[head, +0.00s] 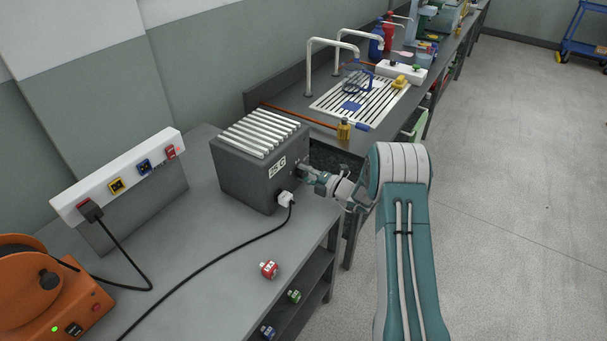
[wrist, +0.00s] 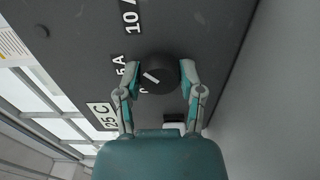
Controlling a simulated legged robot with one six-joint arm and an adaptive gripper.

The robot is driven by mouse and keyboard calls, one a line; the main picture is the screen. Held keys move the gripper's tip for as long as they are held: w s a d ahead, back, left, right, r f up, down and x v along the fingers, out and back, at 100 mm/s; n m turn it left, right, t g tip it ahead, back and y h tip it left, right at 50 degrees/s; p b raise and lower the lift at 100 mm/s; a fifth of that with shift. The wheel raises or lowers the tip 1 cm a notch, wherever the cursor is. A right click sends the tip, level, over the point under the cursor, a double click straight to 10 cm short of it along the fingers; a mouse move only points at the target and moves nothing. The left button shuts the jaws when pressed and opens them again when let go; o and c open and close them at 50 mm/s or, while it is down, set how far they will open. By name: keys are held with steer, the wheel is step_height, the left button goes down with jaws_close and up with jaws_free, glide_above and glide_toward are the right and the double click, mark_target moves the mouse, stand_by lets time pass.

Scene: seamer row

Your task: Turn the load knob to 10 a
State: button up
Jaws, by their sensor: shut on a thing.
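The load knob (wrist: 165,66) is a round black knob with a white pointer mark, on the dark grey front of a box (head: 238,181). In the wrist view the mark lies on the knob's left part, slanting toward the 5 A label (wrist: 120,70). The 10 A label (wrist: 130,17) is higher up in that view. A 0 label, partly hidden, is by the left finger. My gripper (wrist: 160,74) is shut on the knob, one finger on each side. In the head view my gripper (head: 307,174) touches the box front and hides the knob.
A white plug (head: 286,198) with a black cable sits in the box front, close below my gripper. A red block (head: 268,269) lies on the bench. A white socket strip (head: 118,175) stands at left, an orange machine (head: 45,290) at front left. Open floor lies at right.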

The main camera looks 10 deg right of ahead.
steer(key=shift+d+f+m, duration=0.1)
steer(key=shift+f+m, duration=0.05)
steer(key=shift+m, duration=1.35)
steer(key=o, duration=1.2)
steer(key=shift+f, duration=0.15)
steer(key=shift+c, duration=0.2)
steer(key=shift+s+d+r, duration=0.2)
steer(key=shift+s+d, duration=0.15)
steer(key=shift+d, duration=0.05)
steer(key=v, duration=1.1)
